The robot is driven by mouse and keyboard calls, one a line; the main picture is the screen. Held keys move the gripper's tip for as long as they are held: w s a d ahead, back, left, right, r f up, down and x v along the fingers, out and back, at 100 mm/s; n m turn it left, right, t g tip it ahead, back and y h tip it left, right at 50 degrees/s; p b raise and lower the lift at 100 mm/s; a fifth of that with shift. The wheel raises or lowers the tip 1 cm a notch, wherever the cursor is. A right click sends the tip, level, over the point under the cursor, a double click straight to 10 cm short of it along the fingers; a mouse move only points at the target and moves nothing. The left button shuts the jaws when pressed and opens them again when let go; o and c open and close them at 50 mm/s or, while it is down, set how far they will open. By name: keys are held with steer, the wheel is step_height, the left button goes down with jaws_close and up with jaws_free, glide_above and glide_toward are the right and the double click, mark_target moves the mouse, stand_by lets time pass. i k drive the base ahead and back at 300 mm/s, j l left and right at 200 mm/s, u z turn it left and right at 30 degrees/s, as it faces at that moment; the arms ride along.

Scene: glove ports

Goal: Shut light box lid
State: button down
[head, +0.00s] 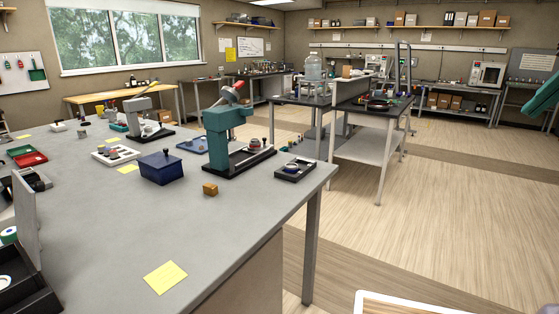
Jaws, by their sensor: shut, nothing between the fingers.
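I cannot tell for certain which thing is the light box. A dark blue box (161,168) with a small knob on top stands on the large grey bench, and its top looks shut. At the left edge, a thin grey panel (27,220) stands upright behind a black open tray (30,290). Whether this panel is a lid cannot be told, as it is cut by the picture edge. My gripper is not in view.
A yellow note (165,277) lies near the front edge. A dark-topped table (370,107) stands beyond. The floor (460,190) at right is clear.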

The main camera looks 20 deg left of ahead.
mark_target(23, 194)
steer(key=i+u, duration=0.2)
steer(key=u, duration=0.25)
steer(key=i+l+u, duration=0.1)
steer(key=u, duration=0.4)
steer(key=i+l+u, duration=0.2)
steer(key=u, duration=0.25)
steer(key=i+l+u, duration=0.15)
steer(key=u, duration=0.35)
steer(key=l+u, duration=0.3)
steer(key=u, duration=0.15)
steer(key=i+l+u, duration=0.15)
steer(key=u, duration=0.25)
steer(key=i+l+u, duration=0.15)
steer(key=u, duration=0.2)
steer(key=l+u, duration=0.4)
steer(key=i+j, duration=0.05)
steer(key=j, duration=0.05)
